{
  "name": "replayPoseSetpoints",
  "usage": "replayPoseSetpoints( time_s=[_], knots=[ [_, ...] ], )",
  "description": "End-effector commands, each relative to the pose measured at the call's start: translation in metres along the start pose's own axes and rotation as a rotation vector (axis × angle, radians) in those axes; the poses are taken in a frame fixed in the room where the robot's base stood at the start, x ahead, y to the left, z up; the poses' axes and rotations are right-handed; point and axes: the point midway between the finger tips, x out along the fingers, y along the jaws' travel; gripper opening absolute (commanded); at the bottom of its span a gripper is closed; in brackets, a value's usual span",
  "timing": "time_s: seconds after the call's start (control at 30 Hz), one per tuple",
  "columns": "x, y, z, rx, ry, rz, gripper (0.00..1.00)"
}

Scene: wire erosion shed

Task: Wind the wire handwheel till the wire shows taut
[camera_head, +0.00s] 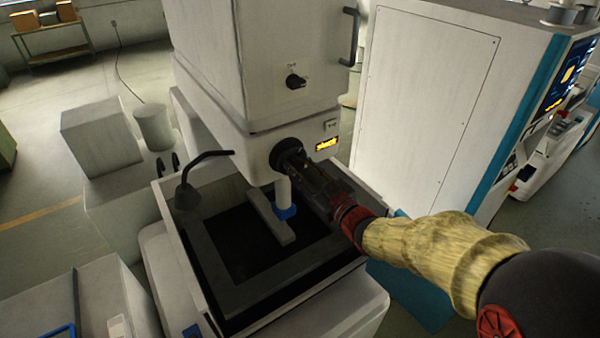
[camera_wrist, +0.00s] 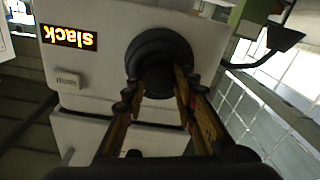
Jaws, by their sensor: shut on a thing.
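The black wire handwheel (camera_head: 284,153) sits on the front of the white machine head, and it fills the upper middle of the wrist view (camera_wrist: 160,48). My gripper (camera_head: 301,165) is shut on it, with one finger on each side of the wheel's lower part in the wrist view (camera_wrist: 159,88). The fingers hide part of the wheel. A small amber display (camera_head: 326,144) sits beside the wheel; in the wrist view this display (camera_wrist: 68,38) appears upside down and reads "slack".
Below the head is an open work tank (camera_head: 222,300) with a dark inside and a grey bar. A lamp on a bent black arm (camera_head: 188,190) stands left of the wheel. A tall white cabinet (camera_head: 430,105) stands at right.

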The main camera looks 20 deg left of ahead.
Motion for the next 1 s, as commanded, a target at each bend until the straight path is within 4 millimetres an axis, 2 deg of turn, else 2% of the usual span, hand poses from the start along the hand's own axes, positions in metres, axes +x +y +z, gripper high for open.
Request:
replayPoseSetpoints(
  time_s=[0.3, 0.77, 0.8, 1.0],
  knots=[
    [-0.0002, -0.0003, 0.0013, 0.110, 0.001, 0.002, 0.02],
    [-0.0002, -0.0001, 0.0009, 0.126, 0.001, 0.002, 0.02],
    [-0.0002, -0.0001, 0.0010, 0.126, 0.001, 0.002, 0.28],
    [-0.0001, 0.0000, 0.0006, 0.126, 0.001, 0.002, 0.40]
  ],
)
